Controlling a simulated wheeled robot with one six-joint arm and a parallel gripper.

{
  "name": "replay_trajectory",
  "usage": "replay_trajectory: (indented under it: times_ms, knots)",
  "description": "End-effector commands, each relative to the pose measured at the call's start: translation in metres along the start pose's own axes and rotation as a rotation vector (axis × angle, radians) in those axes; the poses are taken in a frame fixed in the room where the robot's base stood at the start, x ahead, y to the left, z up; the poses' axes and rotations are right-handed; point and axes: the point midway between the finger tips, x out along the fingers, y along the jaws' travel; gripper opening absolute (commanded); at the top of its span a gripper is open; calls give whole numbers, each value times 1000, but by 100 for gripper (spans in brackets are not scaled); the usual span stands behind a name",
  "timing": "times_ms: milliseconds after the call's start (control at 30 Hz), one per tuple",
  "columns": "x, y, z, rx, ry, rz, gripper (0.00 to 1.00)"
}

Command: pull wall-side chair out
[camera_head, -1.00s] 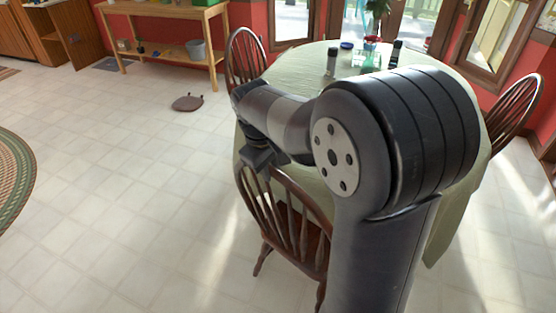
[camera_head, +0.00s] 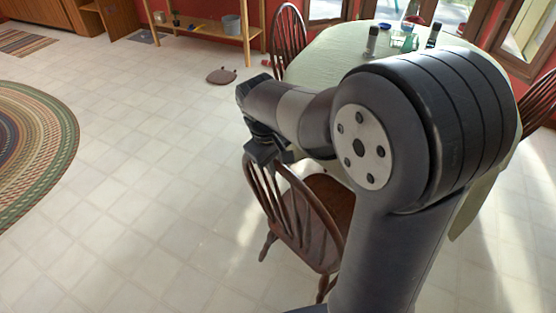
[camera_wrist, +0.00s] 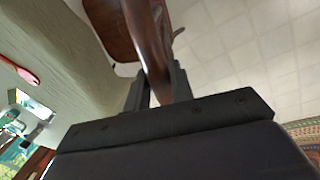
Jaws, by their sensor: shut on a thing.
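A brown wooden spindle-back chair (camera_head: 334,200) stands at the near left side of the round table (camera_head: 318,65), which has a pale green cloth. My gripper (camera_head: 264,158) is at the top of the chair's curved back. In the wrist view the fingers (camera_wrist: 157,82) are shut on the chair's back rail (camera_wrist: 149,40), one on each side. The seat shows behind the spindles in the head view, upright on the floor. My arm hides the chair's right part and much of the table.
A second chair (camera_head: 288,38) stands behind the table by the red wall, and another (camera_head: 539,100) at the right. A braided rug (camera_head: 62,125) lies at left and a small brown mat (camera_head: 221,76) farther back. Tiled floor on the left is clear. Bottles stand on the table.

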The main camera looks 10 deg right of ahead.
Motion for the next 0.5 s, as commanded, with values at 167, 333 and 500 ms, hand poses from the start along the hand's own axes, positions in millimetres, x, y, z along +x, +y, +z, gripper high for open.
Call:
replay_trajectory:
  times_ms: [167, 333, 500]
  knots:
    - [0, -2, 0, 0, 1, -3, 0]
    - [0, -1, 0, 0, 1, -3, 28]
    - [0, -1, 0, 0, 1, -2, 42]
